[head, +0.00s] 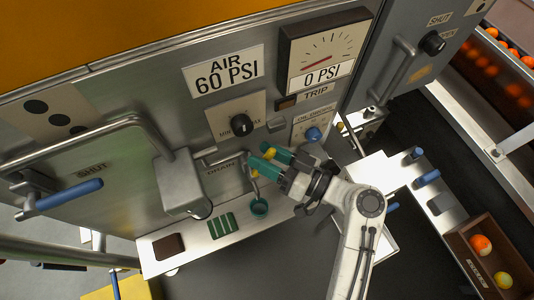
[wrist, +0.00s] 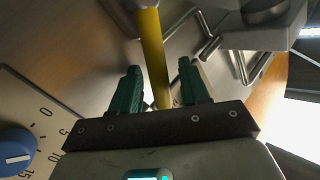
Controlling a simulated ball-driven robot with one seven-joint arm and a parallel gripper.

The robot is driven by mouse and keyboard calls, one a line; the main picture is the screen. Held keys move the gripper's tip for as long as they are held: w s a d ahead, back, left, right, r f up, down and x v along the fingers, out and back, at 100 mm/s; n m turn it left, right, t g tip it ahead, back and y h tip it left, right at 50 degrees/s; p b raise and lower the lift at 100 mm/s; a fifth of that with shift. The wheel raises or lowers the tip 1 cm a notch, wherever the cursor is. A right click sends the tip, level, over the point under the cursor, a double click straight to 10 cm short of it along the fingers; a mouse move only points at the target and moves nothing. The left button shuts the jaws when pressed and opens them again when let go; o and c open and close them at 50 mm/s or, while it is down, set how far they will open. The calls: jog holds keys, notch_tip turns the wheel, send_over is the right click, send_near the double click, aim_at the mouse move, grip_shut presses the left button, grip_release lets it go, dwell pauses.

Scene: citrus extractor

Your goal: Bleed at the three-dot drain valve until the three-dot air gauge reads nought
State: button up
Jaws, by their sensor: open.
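The three-dot plate (head: 62,112) is on the left of the steel panel. The air gauge (head: 325,52) at the top has a red needle at the low end, and its window reads 0 PSI. The sign (head: 224,75) beside it reads AIR 60 PSI. My gripper (head: 258,157), with green fingers, is at the panel just right of the DRAIN label (head: 221,166). In the wrist view my gripper (wrist: 158,68) is open, with the yellow drain handle (wrist: 152,45) between its fingers and a gap on each side. The fingers hide most of this handle in the head view.
A blue knob (head: 313,134) is close to the gripper's right. A blue-gripped SHUT lever (head: 68,194) is left. A fruit box (head: 476,236) is lower right.

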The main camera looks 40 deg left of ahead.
grip_shut()
dwell(0.4)
